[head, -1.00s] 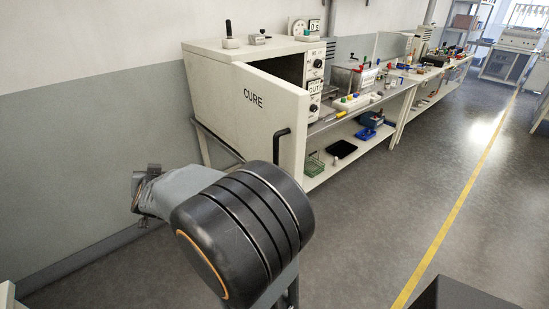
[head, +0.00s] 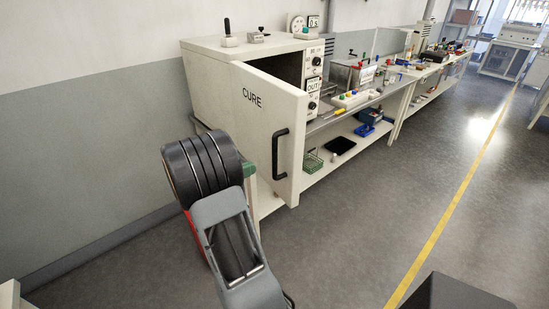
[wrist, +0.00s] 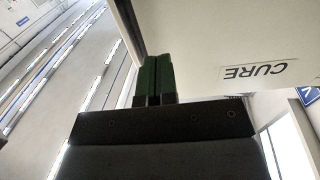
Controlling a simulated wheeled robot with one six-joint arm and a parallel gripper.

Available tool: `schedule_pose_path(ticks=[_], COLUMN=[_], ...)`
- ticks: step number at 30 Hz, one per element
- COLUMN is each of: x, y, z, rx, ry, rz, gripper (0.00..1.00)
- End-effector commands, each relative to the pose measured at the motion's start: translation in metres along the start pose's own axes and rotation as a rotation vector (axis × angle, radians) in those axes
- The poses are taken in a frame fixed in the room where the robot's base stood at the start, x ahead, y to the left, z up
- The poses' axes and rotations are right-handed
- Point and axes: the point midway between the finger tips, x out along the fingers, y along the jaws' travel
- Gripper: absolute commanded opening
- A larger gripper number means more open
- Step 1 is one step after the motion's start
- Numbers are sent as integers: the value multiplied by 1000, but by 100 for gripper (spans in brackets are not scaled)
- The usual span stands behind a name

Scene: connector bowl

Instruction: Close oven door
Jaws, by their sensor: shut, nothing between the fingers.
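The white oven (head: 205,80) stands against the wall at the left in the head view. Its door (head: 258,125), marked CURE, stands open and swung out toward me, with a black bar handle (head: 275,155) near its free edge. Part of the oven's dark inside shows behind it. In the wrist view my gripper (wrist: 154,62) has its green fingers together and empty, close to an edge of the door (wrist: 215,35); I cannot tell whether they touch it. In the head view my arm is in front of the door's lower left, and the gripper is mostly hidden.
Small items, among them a black-knobbed one (head: 229,40), sit on top of the oven. A long bench (head: 400,88) with several tools and boxes runs away to the right.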

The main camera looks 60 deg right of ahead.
Motion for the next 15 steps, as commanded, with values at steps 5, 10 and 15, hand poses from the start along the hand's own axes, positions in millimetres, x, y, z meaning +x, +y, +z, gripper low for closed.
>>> schedule_pose_path(ticks=[5,10,15], x=[36,64,84], y=[1,0,0], z=[-2,-2,-1], rx=[-1,-1,0], ry=[-1,-1,-1], rz=[3,1,0], gripper=[0,0,0])
